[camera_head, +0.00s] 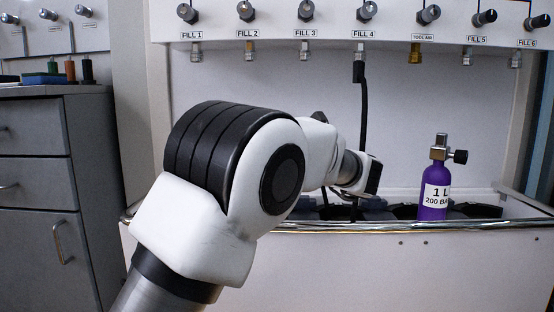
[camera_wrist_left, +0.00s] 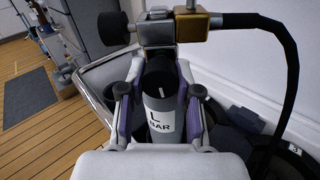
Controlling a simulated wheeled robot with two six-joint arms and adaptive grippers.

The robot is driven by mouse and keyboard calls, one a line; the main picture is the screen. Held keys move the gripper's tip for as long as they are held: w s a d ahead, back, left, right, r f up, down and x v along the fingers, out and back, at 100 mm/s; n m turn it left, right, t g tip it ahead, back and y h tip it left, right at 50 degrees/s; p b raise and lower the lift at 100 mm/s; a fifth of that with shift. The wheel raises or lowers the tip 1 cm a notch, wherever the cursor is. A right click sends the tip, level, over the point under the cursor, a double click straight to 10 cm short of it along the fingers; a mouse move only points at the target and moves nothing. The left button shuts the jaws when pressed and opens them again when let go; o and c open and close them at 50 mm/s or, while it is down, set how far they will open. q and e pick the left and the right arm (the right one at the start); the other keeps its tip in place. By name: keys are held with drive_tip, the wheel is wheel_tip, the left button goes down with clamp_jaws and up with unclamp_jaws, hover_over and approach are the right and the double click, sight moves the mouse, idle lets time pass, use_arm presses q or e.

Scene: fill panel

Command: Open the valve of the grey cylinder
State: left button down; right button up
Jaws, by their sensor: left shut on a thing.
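The grey cylinder (camera_wrist_left: 160,106) stands in the left wrist view with a white label reading "L BAR". On its top is a metal valve (camera_wrist_left: 155,32) with a black knob (camera_wrist_left: 112,28) on its left side. A brass fitting (camera_wrist_left: 192,22) sits against the valve, with a black hose running off it to the right. My left gripper (camera_wrist_left: 160,92) is shut on the cylinder's body, one finger on each side, below the valve. In the head view my left arm hides the cylinder. My right gripper is in neither view.
A purple cylinder (camera_head: 434,202) with a side knob stands in the trough to the right. The hose (camera_head: 363,110) hangs from the FILL 4 port on the panel (camera_head: 270,100). A metal rail (camera_head: 400,226) edges the trough. A grey cabinet (camera_head: 40,185) stands at left.

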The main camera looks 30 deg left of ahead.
use_arm(q)
drive_tip(key=c, duration=0.8)
unclamp_jaws()
drive_tip(key=v, duration=0.7)
drive_tip(key=shift+d, duration=0.25)
